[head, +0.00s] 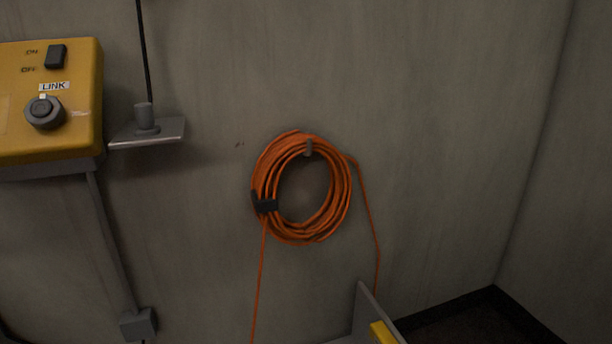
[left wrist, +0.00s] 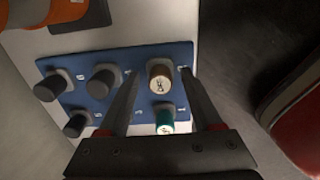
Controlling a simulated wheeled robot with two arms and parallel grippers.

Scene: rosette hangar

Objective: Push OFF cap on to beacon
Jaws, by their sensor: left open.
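In the left wrist view, a brown cap (left wrist: 160,72) with a small white label, its lettering too small to read surely, stands on a blue panel (left wrist: 138,58). My left gripper (left wrist: 158,73) is open, with one finger on each side of the brown cap; I cannot tell whether either finger touches it. A teal cap (left wrist: 165,122) sits just below the brown one, between the fingers. I cannot pick out the beacon in either view. My right gripper is not in view.
Several black knobs, such as this one (left wrist: 104,80), stand left on the panel. A red rounded object (left wrist: 296,128) is at right. In the head view, a yellow switch box (head: 80,110), a small shelf (head: 165,132) and an orange cable coil (head: 265,172) are on the wall.

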